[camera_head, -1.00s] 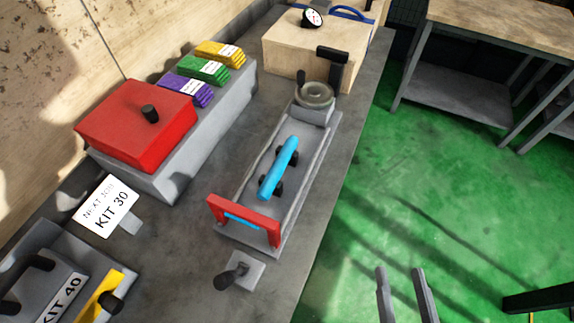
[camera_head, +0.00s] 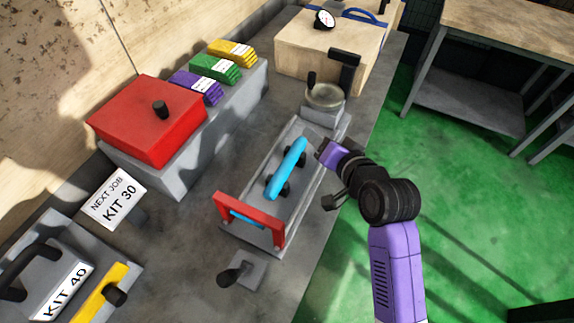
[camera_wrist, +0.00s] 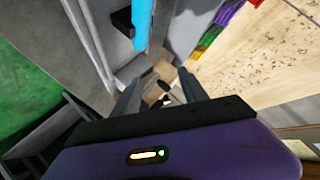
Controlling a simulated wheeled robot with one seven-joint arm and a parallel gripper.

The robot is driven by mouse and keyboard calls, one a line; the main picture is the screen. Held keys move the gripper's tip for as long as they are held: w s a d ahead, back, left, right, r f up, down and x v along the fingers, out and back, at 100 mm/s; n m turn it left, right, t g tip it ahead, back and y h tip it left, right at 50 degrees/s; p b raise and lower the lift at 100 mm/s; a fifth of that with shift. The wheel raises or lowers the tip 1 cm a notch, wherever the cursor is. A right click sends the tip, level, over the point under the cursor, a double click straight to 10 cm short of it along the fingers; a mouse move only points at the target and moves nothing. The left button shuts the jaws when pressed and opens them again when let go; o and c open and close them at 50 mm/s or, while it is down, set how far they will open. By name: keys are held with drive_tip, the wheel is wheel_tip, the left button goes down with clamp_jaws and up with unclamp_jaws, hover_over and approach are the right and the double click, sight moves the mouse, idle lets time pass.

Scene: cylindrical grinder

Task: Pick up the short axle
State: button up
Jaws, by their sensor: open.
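A light blue rod (camera_head: 287,168) lies on black supports inside a long grey tray on the bench. It may be the axle; its label or name cannot be read. A shorter blue piece (camera_head: 247,218) shows at the red bracket (camera_head: 250,210) on the tray's near end. My gripper (camera_wrist: 160,78) is open and empty in the wrist view. In the head view my wrist is beside the tray, right of the rod; the fingers are not clear there. The rod also shows at the top of the wrist view (camera_wrist: 142,22), apart from the fingers.
The grey tray (camera_head: 229,236) has a handwheel (camera_head: 325,96) at its far end. A red box (camera_head: 150,122) and purple, green and yellow stacks (camera_head: 213,68) stand left. A wooden box (camera_head: 325,55) is behind. Green floor (camera_head: 455,200) is open to the right.

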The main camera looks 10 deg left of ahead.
drive_tip(key=w+a+g, duration=0.2)
drive_tip(key=a+g, duration=0.2)
drive_tip(key=g, duration=0.1)
drive_tip(key=m+g, duration=0.1)
drive_tip(key=g, duration=0.3)
approach(289, 165)
drive_tip(key=a+f, duration=0.1)
drive_tip(key=a, duration=0.1)
drive_tip(key=shift+h, duration=0.3)
drive_tip(key=x, duration=0.5)
drive_tip(key=p+x, duration=0.1)
drive_tip(key=x, duration=0.1)
drive_tip(key=shift+w+d+f, duration=0.1)
drive_tip(key=shift+d+f, duration=0.05)
drive_tip(key=shift+f, duration=0.25)
drive_tip(key=shift+c, duration=0.2)
clamp_jaws()
drive_tip(key=shift+r, duration=0.1)
